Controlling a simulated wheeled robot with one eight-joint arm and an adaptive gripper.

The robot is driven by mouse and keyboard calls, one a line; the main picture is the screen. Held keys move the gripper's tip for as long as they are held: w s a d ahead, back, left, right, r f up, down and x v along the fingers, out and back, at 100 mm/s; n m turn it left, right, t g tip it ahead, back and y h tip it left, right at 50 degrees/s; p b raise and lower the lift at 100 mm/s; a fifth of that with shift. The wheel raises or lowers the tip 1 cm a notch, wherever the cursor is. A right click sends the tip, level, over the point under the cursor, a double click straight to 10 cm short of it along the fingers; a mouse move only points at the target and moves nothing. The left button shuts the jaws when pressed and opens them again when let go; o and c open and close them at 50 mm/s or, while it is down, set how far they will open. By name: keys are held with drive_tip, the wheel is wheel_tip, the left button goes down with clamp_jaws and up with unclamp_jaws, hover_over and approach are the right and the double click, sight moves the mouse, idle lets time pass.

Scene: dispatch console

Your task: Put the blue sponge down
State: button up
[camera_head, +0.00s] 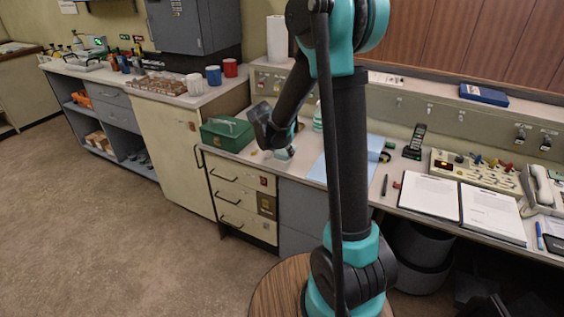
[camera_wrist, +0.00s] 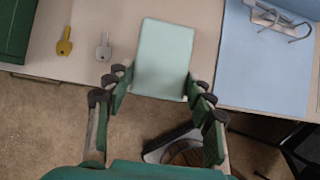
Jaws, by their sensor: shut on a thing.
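The sponge (camera_wrist: 164,55) is a pale blue-green rectangular block in the wrist view. My gripper (camera_wrist: 156,88) is shut on its near part, with a finger on each side. The sponge is over the counter close to its front edge, between two keys on the left and a blue sheet on the right. I cannot tell whether its underside touches the counter. In the head view my gripper (camera_head: 284,150) is low over the counter, right of the green box, and the sponge is hard to make out there.
A brass key (camera_wrist: 65,42) and a silver key (camera_wrist: 103,47) lie left of the sponge. A green box (camera_head: 227,133) stands farther left. The blue sheet (camera_wrist: 262,62) bears a metal clip (camera_wrist: 280,20). A black handset (camera_head: 415,142) stands to the right.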

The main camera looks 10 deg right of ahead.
drive_tip(key=shift+f, duration=2.4)
drive_tip(key=o, duration=1.6)
drive_tip(key=shift+f, duration=0.1)
drive_tip(key=shift+c, duration=0.2)
drive_tip(key=v, duration=1.2)
drive_tip(key=s+d+f+m+y, duration=0.1)
drive_tip(key=s+d+f+m, duration=0.1)
drive_tip(key=s+m, duration=0.5)
drive_tip(key=s+d+f+m+y, duration=0.1)
drive_tip(key=s+d+m, duration=0.3)
drive_tip(key=s+m, duration=0.4)
drive_tip(key=s+d+f+m+g+y, duration=0.1)
drive_tip(key=s+d+f+m, duration=0.2)
drive_tip(key=s+m, duration=0.5)
drive_tip(key=m, duration=0.5)
drive_tip(key=shift+s+m+y, duration=0.2)
drive_tip(key=shift+m+y, duration=0.2)
